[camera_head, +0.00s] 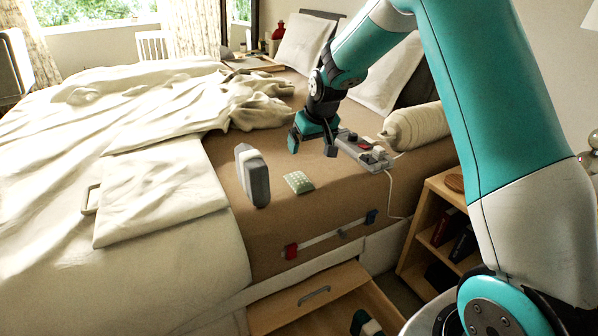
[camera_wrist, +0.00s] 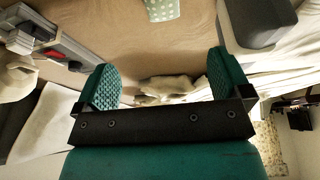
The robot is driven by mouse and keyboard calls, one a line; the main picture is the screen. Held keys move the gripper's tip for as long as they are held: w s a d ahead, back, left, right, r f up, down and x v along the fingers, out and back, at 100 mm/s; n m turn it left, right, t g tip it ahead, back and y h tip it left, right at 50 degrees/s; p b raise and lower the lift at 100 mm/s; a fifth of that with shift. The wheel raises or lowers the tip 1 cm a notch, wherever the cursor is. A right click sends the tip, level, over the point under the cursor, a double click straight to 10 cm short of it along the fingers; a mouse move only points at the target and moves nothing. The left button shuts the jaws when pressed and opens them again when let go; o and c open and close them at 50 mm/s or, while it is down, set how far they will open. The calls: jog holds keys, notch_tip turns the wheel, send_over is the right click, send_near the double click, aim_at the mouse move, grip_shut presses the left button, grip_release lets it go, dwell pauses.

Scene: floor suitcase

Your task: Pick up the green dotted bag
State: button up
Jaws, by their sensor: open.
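The green dotted bag (camera_head: 298,182) is a small pale green pouch with light dots. It lies on the brown bed surface, near the bed's front edge. In the wrist view the bag (camera_wrist: 162,9) shows at the top edge, partly cut off. My gripper (camera_head: 313,146) is open and empty above the bed, behind the bag and slightly to its right in the head view. The gripper is not touching the bag.
A grey case (camera_head: 254,176) stands upright just left of the bag. A grey device with a cable (camera_head: 362,150) lies to the right, beside a rolled cream bolster (camera_head: 413,127). Crumpled cream bedding (camera_head: 150,100) covers the left. An open wooden drawer (camera_head: 335,300) juts out below.

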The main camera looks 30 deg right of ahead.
jog(key=b, duration=0.2)
send_over(299, 177)
jog(key=s, duration=0.3)
jog(key=f, duration=1)
jog(key=shift+w, duration=0.25)
jog(key=shift+b+x, duration=0.55)
jog(key=shift+x, duration=2.5)
jog(key=shift+w+f, duration=0.1)
jog(key=shift+c, duration=0.2)
jog(key=c, duration=1)
